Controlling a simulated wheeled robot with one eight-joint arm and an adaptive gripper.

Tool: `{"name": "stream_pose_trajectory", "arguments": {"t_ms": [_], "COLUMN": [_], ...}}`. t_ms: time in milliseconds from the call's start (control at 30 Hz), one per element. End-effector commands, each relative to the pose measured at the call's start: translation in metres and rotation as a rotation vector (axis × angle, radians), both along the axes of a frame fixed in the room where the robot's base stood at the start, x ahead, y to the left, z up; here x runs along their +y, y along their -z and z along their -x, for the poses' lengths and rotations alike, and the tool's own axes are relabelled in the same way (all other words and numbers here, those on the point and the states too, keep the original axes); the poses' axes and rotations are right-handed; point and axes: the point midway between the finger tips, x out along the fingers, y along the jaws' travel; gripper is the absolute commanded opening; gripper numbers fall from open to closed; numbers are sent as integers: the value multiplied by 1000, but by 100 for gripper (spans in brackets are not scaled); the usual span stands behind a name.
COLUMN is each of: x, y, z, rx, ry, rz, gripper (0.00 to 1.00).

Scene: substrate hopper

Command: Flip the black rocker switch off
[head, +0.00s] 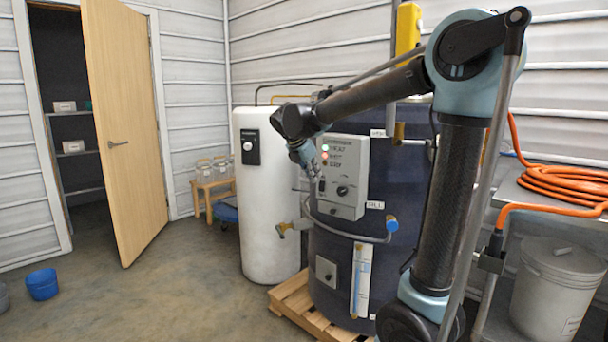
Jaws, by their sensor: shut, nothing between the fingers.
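A grey control box (352,208) is mounted on the front of the dark blue tank (383,180). It carries a lit green lamp (326,147), a lit red lamp (324,156) and a round black knob (343,191). My gripper (317,175) is shut and empty, at the left edge of the box's face, left of the knob. The black rocker switch cannot be made out clearly; a small dark patch shows by the fingertips. I cannot tell whether the fingertips touch the panel.
A white tank (265,215) stands left of the dark tank, which rests on a wooden pallet (297,302). A bench with an orange hose (565,181) is at right.

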Motion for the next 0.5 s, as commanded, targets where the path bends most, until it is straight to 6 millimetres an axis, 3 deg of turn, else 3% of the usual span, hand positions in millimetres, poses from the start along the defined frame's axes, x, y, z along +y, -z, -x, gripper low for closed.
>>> {"name": "stream_pose_trajectory", "arguments": {"t_ms": [33, 200, 500], "x": [-23, -89, -176], "y": [4, 24, 73], "z": [10, 50, 137], "rx": [-6, -34, -97], "ry": [74, 367, 912], "rz": [-41, -213, -492], "gripper": [0, 0, 0]}}
